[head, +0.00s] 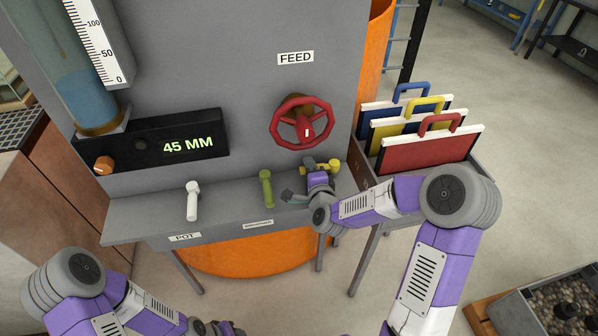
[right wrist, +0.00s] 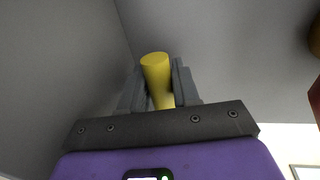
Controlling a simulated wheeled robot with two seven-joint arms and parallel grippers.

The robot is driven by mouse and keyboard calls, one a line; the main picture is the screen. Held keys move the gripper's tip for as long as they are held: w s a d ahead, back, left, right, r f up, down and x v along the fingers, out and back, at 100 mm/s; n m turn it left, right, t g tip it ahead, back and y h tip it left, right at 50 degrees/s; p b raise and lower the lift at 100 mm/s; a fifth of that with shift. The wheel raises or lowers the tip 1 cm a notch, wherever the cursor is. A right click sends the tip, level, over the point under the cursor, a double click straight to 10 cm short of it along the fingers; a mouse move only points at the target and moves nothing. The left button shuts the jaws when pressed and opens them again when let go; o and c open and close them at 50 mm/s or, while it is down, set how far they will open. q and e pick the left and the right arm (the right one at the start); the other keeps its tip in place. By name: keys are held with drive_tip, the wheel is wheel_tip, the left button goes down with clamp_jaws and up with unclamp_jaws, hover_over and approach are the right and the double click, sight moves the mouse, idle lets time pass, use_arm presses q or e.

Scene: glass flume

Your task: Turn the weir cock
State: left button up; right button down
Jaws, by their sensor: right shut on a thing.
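A yellow cock handle (head: 333,166) stands at the right end of the grey ledge, partly hidden behind my right gripper (head: 319,170). In the right wrist view the right gripper (right wrist: 160,88) has its grey fingers closed on both sides of the yellow handle (right wrist: 156,68), whose round end sticks out beyond them. A green handle (head: 266,188) and a white handle (head: 193,200) stand to the left on the same ledge. Any label for the yellow handle is hidden. My left arm's end (head: 215,329) shows at the bottom edge, its fingers not clear.
A red FEED handwheel (head: 302,122) is on the panel just above the right gripper. A display (head: 188,145) reads 45 MM. A rack of red, yellow and blue boards (head: 430,150) stands close on the right. The ledge (head: 135,228) is bare at left.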

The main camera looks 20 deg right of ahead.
idle(0.4)
drive_tip(key=c, duration=1)
unclamp_jaws()
drive_tip(key=shift+o, duration=0.2)
drive_tip(key=v, duration=0.7)
drive_tip(key=shift+s+p, duration=0.3)
drive_tip(key=shift+p, duration=0.05)
